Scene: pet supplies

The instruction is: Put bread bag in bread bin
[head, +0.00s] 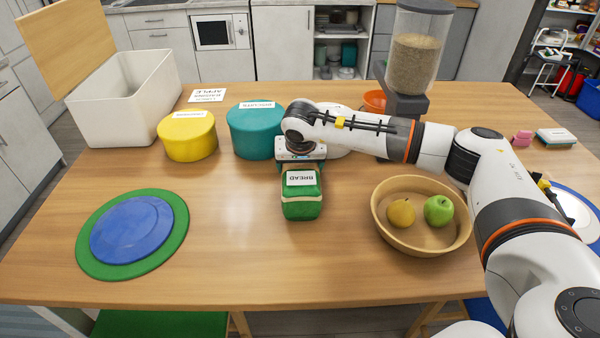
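The bread bag (302,208) is a green pack with a white label reading BREAD, near the middle of the table. My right gripper (300,167) is right at the bag's back upper end, pointing down; its fingertips are hidden, so its grip on the bag cannot be made out. A white box that looks like the bread bin (125,108) stands at the table's back left. Its wooden lid (66,42) is tilted up at the left, so the box is open; its floor is hidden. My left gripper is not in view.
Yellow (187,140) and teal (252,135) round tins stand between box and bag. A blue plate on a green mat (181,222) lies front left. A fruit bowl (385,228) is right of the bag. A grain dispenser (404,102) stands behind my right arm.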

